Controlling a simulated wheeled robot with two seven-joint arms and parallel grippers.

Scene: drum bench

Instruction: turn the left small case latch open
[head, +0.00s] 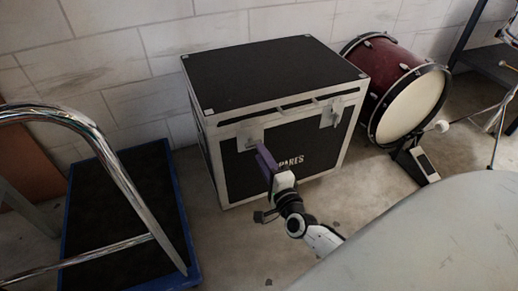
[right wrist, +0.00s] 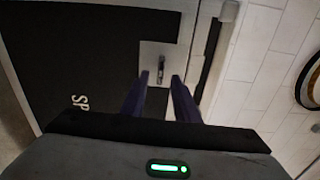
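A black case (head: 270,75) with metal edges and SPARES lettering stands on the floor against the wall. The left latch (head: 247,137) is a pale plate at its upper front left, partly hidden by my right gripper (head: 262,152). In the right wrist view the latch (right wrist: 160,66) shows a small dark upright piece on the pale plate. My right gripper's purple fingers (right wrist: 160,77) are apart, one on each side of that piece, with nothing seen held. Whether the tips touch the plate I cannot tell. My left gripper is not in view.
A second latch (head: 331,112) sits at the case's front right. A red drum (head: 390,80) and pedal (head: 417,162) stand to the right. A blue-edged cart (head: 187,232) with a chrome handle is at left. A grey rounded surface (head: 440,240) fills the lower right.

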